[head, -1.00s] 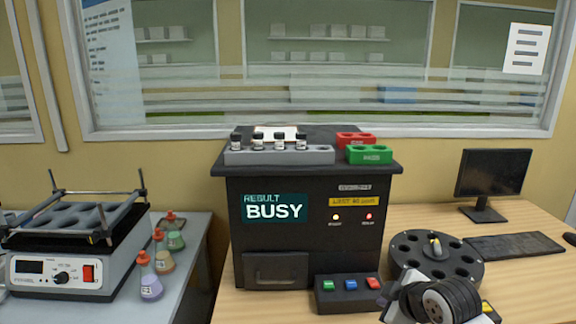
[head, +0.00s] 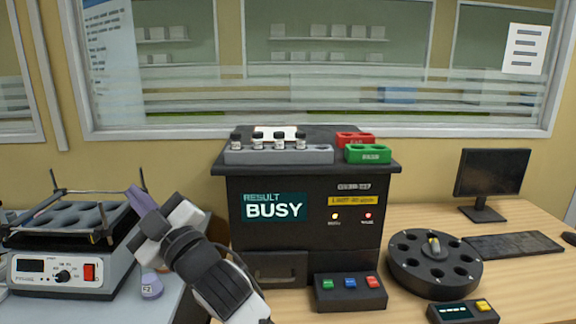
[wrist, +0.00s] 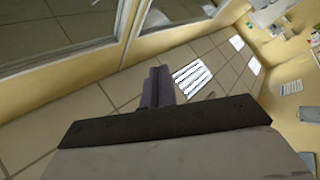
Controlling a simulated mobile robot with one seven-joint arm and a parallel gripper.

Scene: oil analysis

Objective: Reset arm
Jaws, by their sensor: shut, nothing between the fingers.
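My gripper (head: 141,200) is raised at the lower left of the head view, its purple-grey fingers pointing up and left beside the shaker. It is shut and empty. In the wrist view the closed fingers (wrist: 158,87) point toward the window and ceiling, with nothing between them. The arm hides part of the flasks and the left side of the desk front. The black analyser (head: 312,255) stands on the wooden desk, its screen reading "RESULT BUSY".
Several vials stand in a grey rack (head: 280,156) on the analyser, beside a red rack (head: 355,139) and a green rack (head: 368,154). A button box (head: 350,293), round carousel (head: 435,280), monitor (head: 491,173) and keyboard (head: 515,246) are to the right. The shaker (head: 65,262) is at left.

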